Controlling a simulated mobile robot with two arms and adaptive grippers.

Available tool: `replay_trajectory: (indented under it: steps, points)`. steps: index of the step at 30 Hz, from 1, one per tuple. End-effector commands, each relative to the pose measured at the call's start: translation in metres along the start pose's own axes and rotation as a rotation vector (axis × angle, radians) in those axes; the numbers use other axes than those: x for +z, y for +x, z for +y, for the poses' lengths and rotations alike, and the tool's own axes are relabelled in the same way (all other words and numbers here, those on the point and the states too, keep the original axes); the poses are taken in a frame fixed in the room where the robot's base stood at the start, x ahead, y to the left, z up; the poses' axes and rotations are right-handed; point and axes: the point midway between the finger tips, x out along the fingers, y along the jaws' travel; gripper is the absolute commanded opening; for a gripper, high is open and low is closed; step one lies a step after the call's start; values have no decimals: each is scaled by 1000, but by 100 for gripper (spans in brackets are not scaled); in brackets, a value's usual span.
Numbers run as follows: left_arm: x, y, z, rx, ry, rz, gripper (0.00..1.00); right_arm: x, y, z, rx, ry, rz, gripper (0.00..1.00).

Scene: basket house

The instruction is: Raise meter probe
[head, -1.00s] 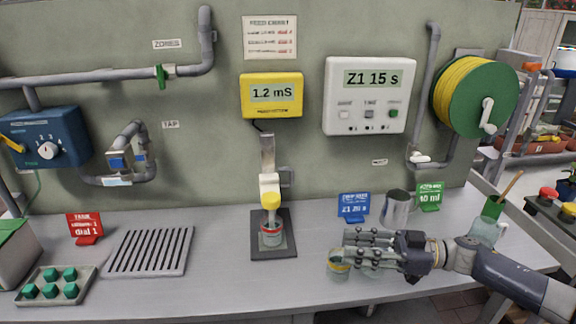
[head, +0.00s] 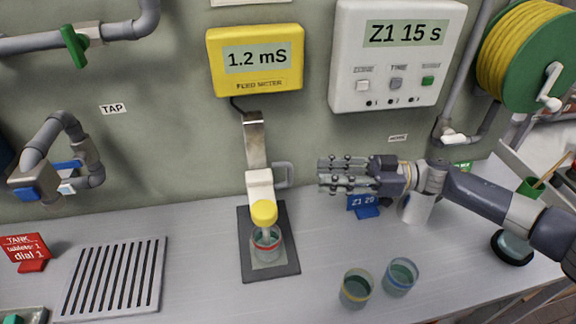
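The meter probe (head: 260,186) is a white block with a yellow round cap, on an upright metal rail on the wall. A grey handle (head: 284,174) sticks out at its right. Its lower end is down at a red-banded glass (head: 266,245) on a dark mat; the tip is hard to see. The yellow meter (head: 255,60) above reads 1.2 mS. My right gripper (head: 325,175) is raised over the counter, to the right of the handle and apart from it. Its fingers point left, spread with a gap, and hold nothing. My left gripper is not in view.
Two glasses, one yellow-banded (head: 356,289) and one blue-banded (head: 398,277), stand at front right. A blue sign (head: 364,205) and a grey mug (head: 414,208) stand behind my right arm. A slotted drain (head: 113,278) lies left. The counter between drain and mat is clear.

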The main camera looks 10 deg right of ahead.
Motion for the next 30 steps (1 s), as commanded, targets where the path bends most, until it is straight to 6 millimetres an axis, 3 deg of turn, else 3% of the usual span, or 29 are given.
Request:
replay_trajectory:
  steps: [6, 12, 18, 26, 30]
  points:
    - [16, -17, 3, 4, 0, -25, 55, -5, 44, -1, -4, -1, 3, 30]
    - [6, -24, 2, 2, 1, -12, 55, -3, 75, 0, -2, -1, 2, 30]
    - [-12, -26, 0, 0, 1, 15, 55, -1, 88, 0, 0, -1, 0, 30]
    - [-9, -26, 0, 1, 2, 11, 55, 0, 89, 0, 0, -1, 0, 30]
    - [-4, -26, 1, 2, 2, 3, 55, 0, 89, 0, 0, -1, 0, 1]
